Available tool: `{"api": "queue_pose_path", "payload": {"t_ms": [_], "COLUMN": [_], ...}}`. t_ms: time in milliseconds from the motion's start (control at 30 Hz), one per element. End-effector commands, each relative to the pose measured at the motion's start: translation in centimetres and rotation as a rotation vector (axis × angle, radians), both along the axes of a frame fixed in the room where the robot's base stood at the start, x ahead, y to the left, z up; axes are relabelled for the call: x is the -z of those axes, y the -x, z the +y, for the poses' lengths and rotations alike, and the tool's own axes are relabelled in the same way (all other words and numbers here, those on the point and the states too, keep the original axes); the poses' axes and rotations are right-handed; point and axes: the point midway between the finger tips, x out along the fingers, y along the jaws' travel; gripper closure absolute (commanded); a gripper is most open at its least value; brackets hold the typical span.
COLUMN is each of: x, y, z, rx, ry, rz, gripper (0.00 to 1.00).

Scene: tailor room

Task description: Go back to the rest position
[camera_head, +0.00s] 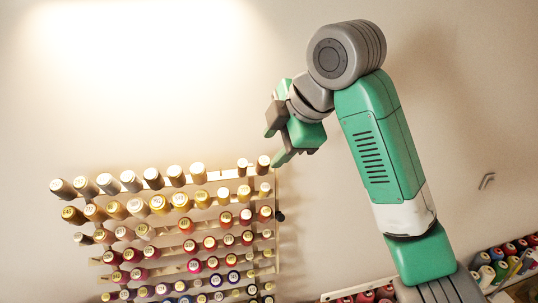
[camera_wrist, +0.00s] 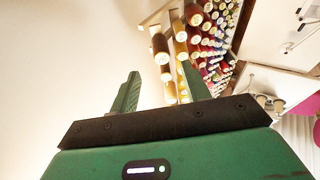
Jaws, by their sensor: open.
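My gripper (camera_head: 277,146) is raised in front of the wall, above and near the top right corner of the thread rack. In the wrist view its two green fingers (camera_wrist: 158,95) stand well apart, with nothing held between them. The thread rack (camera_head: 231,174) is a pale wall rack with rows of thread spools. In the wrist view the spools (camera_wrist: 210,25) lie beyond the fingers, some partly hidden behind the right finger.
More spools sit in a lower rack (camera_head: 327,297) at the bottom right. A small metal hook (camera_head: 487,181) is on the wall at right. The wall (camera_head: 130,90) above the thread rack is bare. The wrist view shows a magenta item (camera_wrist: 302,106) at its right edge.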

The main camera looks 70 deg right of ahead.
Motion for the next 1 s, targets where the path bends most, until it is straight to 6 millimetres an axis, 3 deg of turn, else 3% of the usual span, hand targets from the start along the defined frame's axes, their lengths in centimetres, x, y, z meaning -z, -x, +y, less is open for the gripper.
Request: {"api": "queue_pose_path", "payload": {"t_ms": [467, 567, 667, 700, 800, 900, 1000], "x": [-0.1, -0.3, -1.2, -1.8, -3.7, -6.0, -8.5], "y": [-0.1, -3.8, -9.9, -12.1, -16.2, -17.7, -15.9], "z": [0.2, 2.9, 8.8, 11.7, 19.7, 28.3, 36.5], "rx": [-0.002, -0.017, -0.031, -0.035, -0.042, -0.048, -0.052], "ry": [0.0, 0.001, -0.024, -0.049, -0.149, -0.31, -0.525], "rz": [-0.003, -0.097, -0.298, -0.396, -0.65, -0.914, -1.172], "gripper": [0.53, 0.53, 0.53, 0.53, 0.53, 0.53, 0.53]}}
